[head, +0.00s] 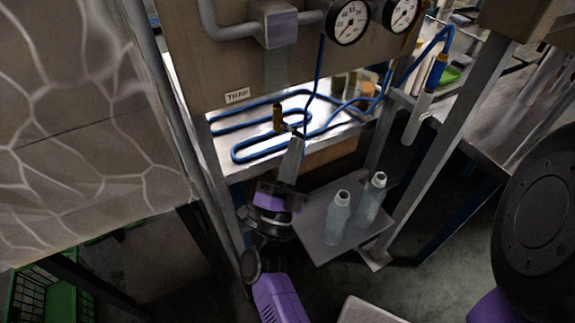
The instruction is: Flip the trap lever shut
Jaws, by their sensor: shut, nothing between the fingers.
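The trap station has a white sign (237,95) reading TRAP on a brown panel. A grey pipe comes down right of the sign, and a brass-coloured fitting (277,118) shows below it. A small dark piece lies beside the fitting, near my fingertips; I cannot tell if it is the trap lever or which way the lever points. My gripper (297,139) is shut and empty, pointing up and away, just below and right of the fitting. Whether it touches anything is unclear.
Blue hose (256,153) loops over the metal bench (240,165) behind my gripper. Two clear bottles (337,217) (371,200) stand on a low grey shelf (313,228) to the right. Two gauges (349,22) (401,14) sit above. A grey post (447,130) stands right.

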